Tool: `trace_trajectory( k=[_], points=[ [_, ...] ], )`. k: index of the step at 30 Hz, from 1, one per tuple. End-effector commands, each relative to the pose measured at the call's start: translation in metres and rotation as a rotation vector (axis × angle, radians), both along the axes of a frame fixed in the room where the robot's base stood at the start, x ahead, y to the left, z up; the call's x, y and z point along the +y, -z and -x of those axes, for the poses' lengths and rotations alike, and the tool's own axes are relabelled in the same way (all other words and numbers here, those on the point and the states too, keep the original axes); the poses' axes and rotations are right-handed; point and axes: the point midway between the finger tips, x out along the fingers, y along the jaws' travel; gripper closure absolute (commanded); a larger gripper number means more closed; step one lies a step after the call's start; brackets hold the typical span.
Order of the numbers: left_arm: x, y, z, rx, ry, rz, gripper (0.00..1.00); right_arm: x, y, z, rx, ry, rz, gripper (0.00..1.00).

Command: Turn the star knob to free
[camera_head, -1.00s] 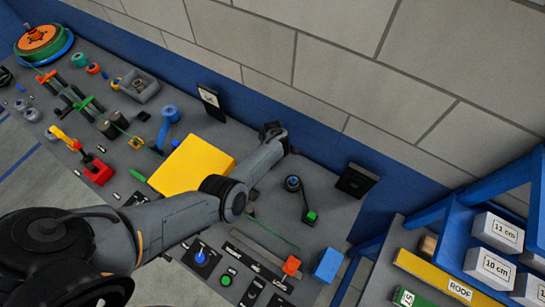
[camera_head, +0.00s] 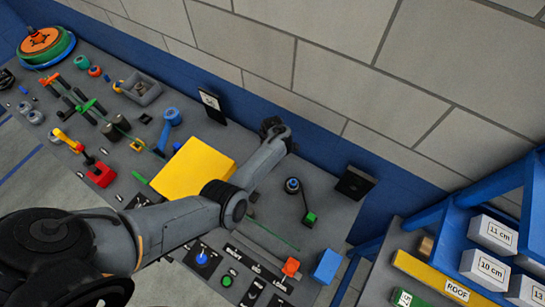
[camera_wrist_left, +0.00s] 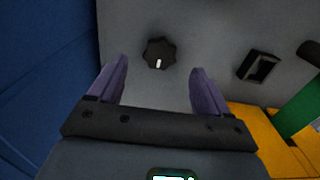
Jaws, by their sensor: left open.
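The star knob (camera_wrist_left: 159,53) is a small black lobed knob with a white pointer mark, on a grey panel in the left wrist view. Its mark points toward the bottom of that picture. My left gripper (camera_wrist_left: 159,70) is open, with its two purple fingers on either side of the line to the knob. The knob shows just beyond and between the fingertips, and nothing is gripped. In the head view my left arm reaches across the panel, with its hand (camera_head: 272,128) near the back wall. I cannot pick out the knob there. My right gripper is not in view.
In the head view a yellow box (camera_head: 190,165) lies beside my arm. A blue shelf (camera_head: 465,200) with labelled blocks stands at the right.

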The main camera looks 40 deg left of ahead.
Motion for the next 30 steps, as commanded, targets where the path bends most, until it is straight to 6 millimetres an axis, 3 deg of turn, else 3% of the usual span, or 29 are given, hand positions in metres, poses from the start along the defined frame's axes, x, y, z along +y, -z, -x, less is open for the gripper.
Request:
trace_trajectory(
  k=[1,6,12,30],
  points=[
    [0.0,-0.013,0.0,-0.003,-0.001,-0.001,0.22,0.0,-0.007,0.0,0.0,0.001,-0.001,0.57],
    [0.0,-0.039,0.0,-0.002,0.0,-0.001,0.22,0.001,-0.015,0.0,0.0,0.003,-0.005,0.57],
    [0.0,-0.058,0.0,0.0,-0.001,-0.001,0.22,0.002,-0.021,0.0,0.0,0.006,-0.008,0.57],
    [0.001,-0.063,0.001,-0.001,0.003,0.0,0.22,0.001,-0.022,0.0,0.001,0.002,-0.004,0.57]
  ],
)
